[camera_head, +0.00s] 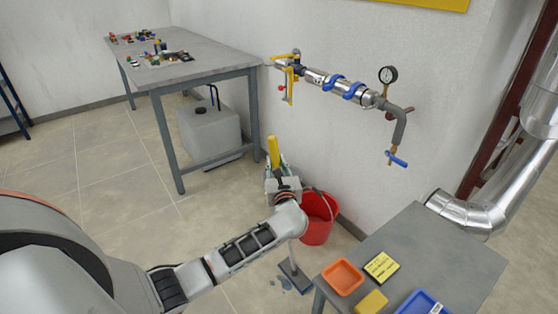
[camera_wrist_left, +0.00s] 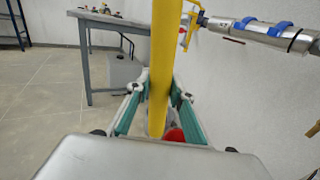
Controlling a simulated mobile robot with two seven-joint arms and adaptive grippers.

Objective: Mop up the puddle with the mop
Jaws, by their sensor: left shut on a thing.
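The mop shows as a yellow handle (camera_head: 273,152) standing up from my left gripper, with a grey lower pole and a flat dark head (camera_head: 294,276) at the floor. My left gripper (camera_head: 277,168) is shut on the mop handle, which also runs upright between the green-lined fingers in the left wrist view (camera_wrist_left: 160,95). The head covers part of that floor, so the puddle's full extent is hidden. My right gripper is not in view.
A red bucket (camera_head: 318,222) stands by the wall, just right of the mop. A grey table (camera_head: 420,255) with orange and blue trays is at the lower right. A workbench (camera_head: 185,72) stands at the back left over a white container (camera_head: 210,130).

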